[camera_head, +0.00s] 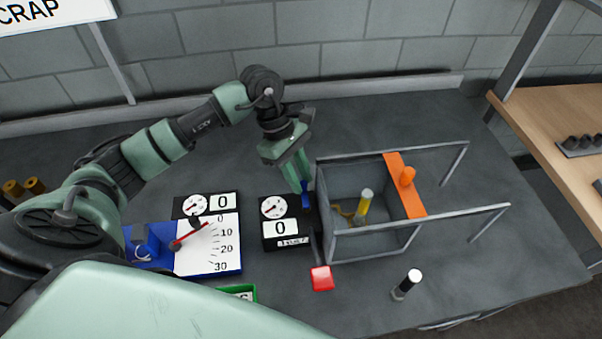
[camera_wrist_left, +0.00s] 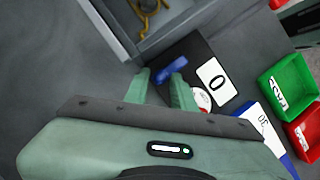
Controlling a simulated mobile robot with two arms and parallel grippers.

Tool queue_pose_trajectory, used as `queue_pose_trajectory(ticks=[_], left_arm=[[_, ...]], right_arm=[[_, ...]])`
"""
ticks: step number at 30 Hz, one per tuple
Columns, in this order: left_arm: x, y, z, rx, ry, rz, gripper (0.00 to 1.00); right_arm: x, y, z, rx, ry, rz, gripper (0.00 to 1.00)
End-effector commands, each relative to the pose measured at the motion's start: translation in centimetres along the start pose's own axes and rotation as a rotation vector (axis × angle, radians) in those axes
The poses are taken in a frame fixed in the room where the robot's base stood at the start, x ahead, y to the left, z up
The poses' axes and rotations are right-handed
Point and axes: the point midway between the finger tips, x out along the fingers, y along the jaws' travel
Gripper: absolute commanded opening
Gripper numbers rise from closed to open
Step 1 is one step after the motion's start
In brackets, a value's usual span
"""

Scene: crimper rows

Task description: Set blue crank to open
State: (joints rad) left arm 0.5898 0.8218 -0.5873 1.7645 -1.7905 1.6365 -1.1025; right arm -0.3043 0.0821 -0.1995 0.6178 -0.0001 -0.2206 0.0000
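The blue crank (camera_head: 306,196) is a small blue handle beside the black gauge box, at the left wall of the grey open-topped box. Most of it is hidden behind my left gripper in the head view. In the left wrist view the blue crank (camera_wrist_left: 172,71) shows at the fingertips, partly between them. My left gripper (camera_head: 301,188) points down at it; in the left wrist view its fingers (camera_wrist_left: 161,78) are apart. I cannot tell whether either finger touches the crank. My right gripper is in neither view.
The grey box (camera_head: 372,243) holds a yellow cylinder (camera_head: 363,207) and has an orange panel (camera_head: 405,190). A black cylinder with a white top (camera_head: 407,284) stands in front. Left are a gauge box (camera_head: 280,228) and a blue-edged scale board (camera_head: 215,262).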

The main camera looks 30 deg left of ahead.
Motion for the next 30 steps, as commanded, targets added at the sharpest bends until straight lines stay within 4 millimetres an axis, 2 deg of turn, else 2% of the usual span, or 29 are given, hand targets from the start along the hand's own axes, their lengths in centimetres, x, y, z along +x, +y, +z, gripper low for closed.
queue_pose_trajectory(ticks=[10, 12, 13, 23, 30], left_arm=[[0.6, 0.0, 0.0, 0.0, -0.001, 0.0, 0.25], [0.6, 0.0, 0.0, 0.0, -0.001, 0.0, 0.05], [0.6, 0.0, 0.0, 0.0, -0.001, 0.0, 0.0], [0.7, -0.1, -0.1, -0.019, 0.0, 0.008, 0.0], [0.8, -0.6, -0.5, -0.116, 0.001, 0.049, 0.0]], right_arm=[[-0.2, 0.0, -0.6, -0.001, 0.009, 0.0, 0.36], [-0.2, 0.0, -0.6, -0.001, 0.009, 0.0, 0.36], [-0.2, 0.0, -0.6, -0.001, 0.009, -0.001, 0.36], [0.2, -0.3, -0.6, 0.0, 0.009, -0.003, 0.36], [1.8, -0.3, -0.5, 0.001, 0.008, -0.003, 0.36]])
